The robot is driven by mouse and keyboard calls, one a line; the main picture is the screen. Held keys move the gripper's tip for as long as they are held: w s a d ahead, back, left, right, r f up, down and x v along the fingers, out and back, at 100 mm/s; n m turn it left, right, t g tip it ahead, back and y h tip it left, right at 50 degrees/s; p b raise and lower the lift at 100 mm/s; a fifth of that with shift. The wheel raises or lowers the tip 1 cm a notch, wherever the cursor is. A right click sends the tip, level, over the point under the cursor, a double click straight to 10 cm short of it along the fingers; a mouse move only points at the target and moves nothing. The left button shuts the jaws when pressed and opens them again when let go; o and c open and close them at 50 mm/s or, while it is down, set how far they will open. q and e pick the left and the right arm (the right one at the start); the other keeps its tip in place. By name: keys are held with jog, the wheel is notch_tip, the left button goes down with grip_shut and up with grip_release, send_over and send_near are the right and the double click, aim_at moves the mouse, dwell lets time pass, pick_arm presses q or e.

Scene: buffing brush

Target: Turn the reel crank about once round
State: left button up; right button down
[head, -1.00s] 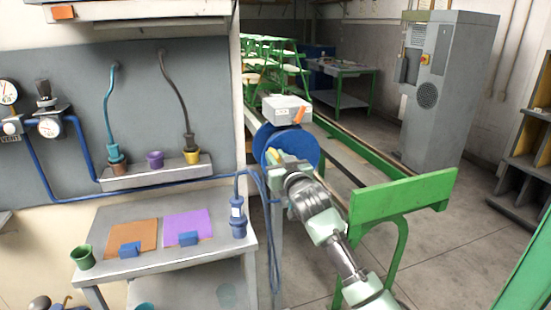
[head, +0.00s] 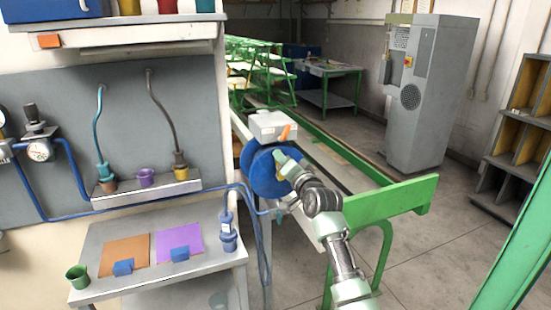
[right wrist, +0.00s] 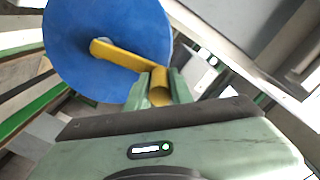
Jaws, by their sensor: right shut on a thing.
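The blue reel (head: 258,180) stands at the near end of the green-framed rail line in the head view. Its round face fills the upper left of the right wrist view (right wrist: 72,40). A yellow crank arm (right wrist: 122,56) runs from the reel's hub to a yellow handle (right wrist: 160,90). My right gripper (right wrist: 159,83) is shut on that handle, a finger on each side. In the head view my right gripper (head: 284,160) is at the reel's upper right and hides most of the crank. My left gripper is not in view.
A grey box with an orange lever (head: 270,125) sits just above the reel. A green rail end (head: 385,203) stands to the right of my arm. A grey bench (head: 110,235) with cups and coloured mats is at left. Blue hoses hang beside the reel.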

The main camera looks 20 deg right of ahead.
jog(key=d+f+m+p, duration=0.1)
jog(key=d+f+m, duration=0.3)
jog(key=d+m, duration=0.5)
jog(key=shift+w+f+m, duration=0.15)
jog(key=shift+f+m, duration=0.05)
jog(key=shift+m, duration=2.1)
jog(key=c, duration=1.3)
grip_release()
jog(key=shift+o, duration=0.2)
jog(key=s, duration=0.7)
jog(key=shift+s+d, duration=0.15)
jog(key=shift+s, duration=0.25)
jog(key=shift+f, duration=0.1)
